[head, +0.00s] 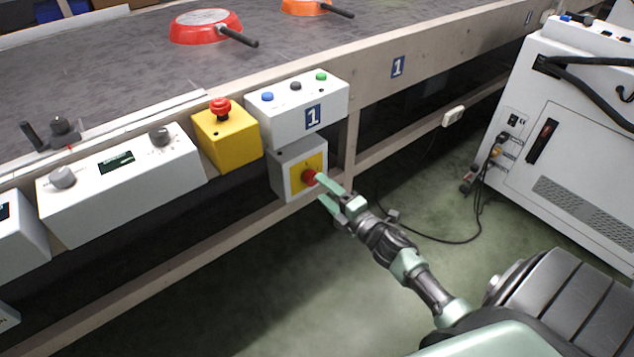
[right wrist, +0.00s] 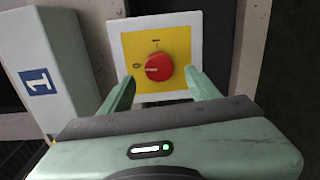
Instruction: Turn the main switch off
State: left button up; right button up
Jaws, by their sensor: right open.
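The main switch is a red knob (head: 309,177) on a yellow plate on a grey-white box (head: 284,164) mounted below the conveyor edge. In the right wrist view the red knob (right wrist: 158,67) sits in the middle of the yellow plate (right wrist: 181,33), with small marks above and to its left. My right gripper (head: 324,190) is open, its green fingers at the knob. In the right wrist view its fingertips (right wrist: 158,82) stand on either side of the knob's lower part; I cannot tell whether they touch it. My left gripper is not in view.
Above the switch are a white button box (head: 335,94) and a yellow emergency-stop box (head: 238,148). A white control panel (head: 120,190) is to the left. Red (head: 190,32) and orange (head: 298,7) pans lie on the belt. A white cabinet (head: 575,150) with cables stands at right.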

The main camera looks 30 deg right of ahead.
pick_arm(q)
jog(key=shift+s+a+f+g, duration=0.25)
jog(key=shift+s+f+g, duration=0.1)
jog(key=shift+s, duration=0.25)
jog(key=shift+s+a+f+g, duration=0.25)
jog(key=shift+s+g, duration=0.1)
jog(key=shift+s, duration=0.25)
pick_arm(e)
jog(key=shift+s+d, duration=0.15)
jog(key=shift+s, duration=1.45)
